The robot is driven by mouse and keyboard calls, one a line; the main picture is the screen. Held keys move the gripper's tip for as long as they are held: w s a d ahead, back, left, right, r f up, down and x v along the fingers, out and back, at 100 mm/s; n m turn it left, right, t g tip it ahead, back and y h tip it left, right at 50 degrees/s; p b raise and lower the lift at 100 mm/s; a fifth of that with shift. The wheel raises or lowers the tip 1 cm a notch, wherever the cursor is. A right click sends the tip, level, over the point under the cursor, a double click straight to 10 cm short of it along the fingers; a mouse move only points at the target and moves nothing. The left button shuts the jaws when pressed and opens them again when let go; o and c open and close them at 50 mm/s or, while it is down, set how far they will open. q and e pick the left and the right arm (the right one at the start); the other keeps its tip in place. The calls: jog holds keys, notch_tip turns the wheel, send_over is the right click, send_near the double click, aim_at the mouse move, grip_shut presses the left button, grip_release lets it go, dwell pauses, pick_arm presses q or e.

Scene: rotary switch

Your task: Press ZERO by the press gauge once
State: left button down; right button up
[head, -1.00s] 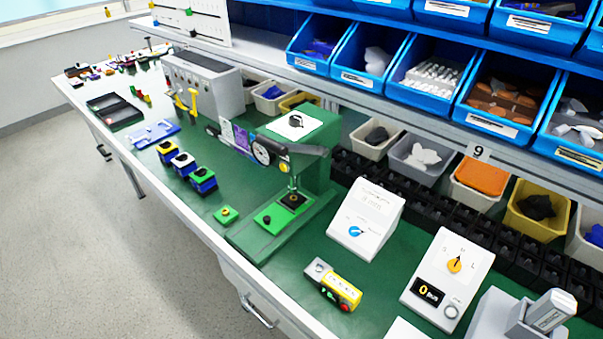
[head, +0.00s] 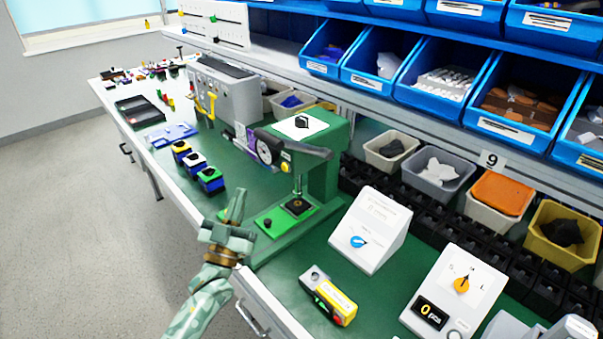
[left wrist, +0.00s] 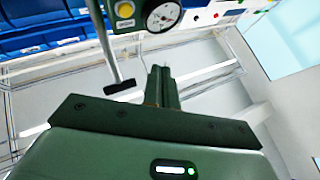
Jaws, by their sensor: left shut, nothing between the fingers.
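The green press (head: 322,165) stands mid-bench with its round white-faced gauge (head: 264,151) on the front. A yellow button (head: 285,167) sits beside the gauge. In the left wrist view the gauge (left wrist: 163,17) and the yellow button (left wrist: 125,10) are at the top edge; the small label under the button is too blurred to read. My left gripper (head: 237,197) is shut and empty, in front of the press and below the gauge, apart from the button. Its closed fingers (left wrist: 158,78) point up between the button and gauge in the wrist view. My right gripper is not in view.
The press lever (head: 305,149) sticks out right of the gauge. Black-and-coloured blocks (head: 196,165) stand left of my gripper. A yellow-and-grey control box (head: 328,296) and white sloped panels (head: 370,228) are to the right. Blue bins (head: 440,75) hang behind.

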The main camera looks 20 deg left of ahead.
aim_at(285, 167)
pick_arm(q)
jog(key=shift+r+t, duration=0.3)
jog(key=shift+r, duration=0.3)
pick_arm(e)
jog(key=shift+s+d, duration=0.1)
pick_arm(q)
jog(key=shift+w+d, duration=0.1)
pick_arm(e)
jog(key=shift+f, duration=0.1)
